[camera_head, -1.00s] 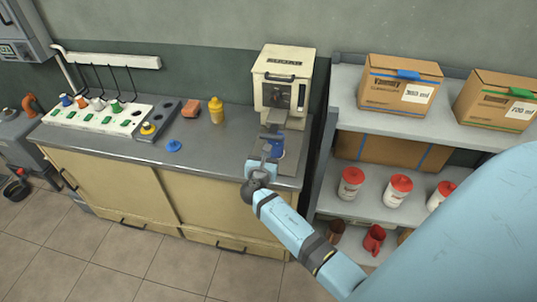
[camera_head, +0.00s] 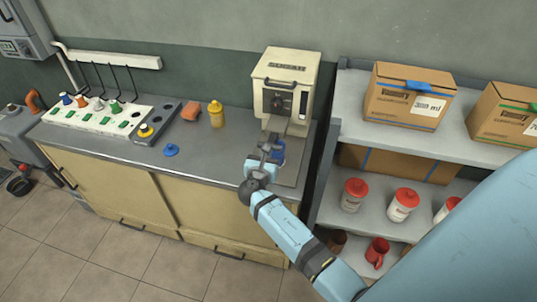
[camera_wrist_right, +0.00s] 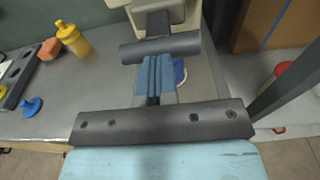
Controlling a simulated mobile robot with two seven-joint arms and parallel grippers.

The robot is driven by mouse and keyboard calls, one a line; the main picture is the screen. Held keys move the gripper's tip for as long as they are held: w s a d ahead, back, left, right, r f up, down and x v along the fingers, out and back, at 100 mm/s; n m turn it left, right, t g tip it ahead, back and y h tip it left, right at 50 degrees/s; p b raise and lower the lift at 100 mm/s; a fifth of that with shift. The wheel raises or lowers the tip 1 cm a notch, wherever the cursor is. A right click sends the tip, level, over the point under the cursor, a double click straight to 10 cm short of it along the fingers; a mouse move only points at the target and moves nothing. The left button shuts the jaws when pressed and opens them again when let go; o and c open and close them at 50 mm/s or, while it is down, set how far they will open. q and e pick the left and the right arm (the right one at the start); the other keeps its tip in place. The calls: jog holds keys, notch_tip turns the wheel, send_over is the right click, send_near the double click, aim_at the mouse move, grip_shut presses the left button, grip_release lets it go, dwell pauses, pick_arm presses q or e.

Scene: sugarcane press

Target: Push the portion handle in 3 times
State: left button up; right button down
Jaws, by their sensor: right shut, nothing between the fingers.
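The cream press (camera_head: 286,82) stands at the right end of the counter. Its portion handle, a dark crossbar on a stem (camera_wrist_right: 160,46), sticks out from its front in the right wrist view. My right gripper (camera_head: 264,158) is in front of the press, over the counter's front part. Its blue fingers (camera_wrist_right: 153,74) are shut and empty. Their tips are close to the crossbar; I cannot tell whether they touch it. A blue cup (camera_head: 279,152) stands below the press front, partly hidden by the gripper; a bit of it shows in the right wrist view (camera_wrist_right: 179,72). My left gripper is out of view.
A yellow bottle (camera_head: 216,114), an orange block (camera_head: 191,110) and a blue disc (camera_head: 171,150) are on the counter to the left. A white rack (camera_head: 97,116) is farther left. A shelf (camera_head: 385,132) with boxes and red-lidded jars stands close on the right.

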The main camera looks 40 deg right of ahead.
aim_at(272, 140)
dwell(0.3)
jog(key=x, duration=0.4)
jog(key=shift+r, duration=0.25)
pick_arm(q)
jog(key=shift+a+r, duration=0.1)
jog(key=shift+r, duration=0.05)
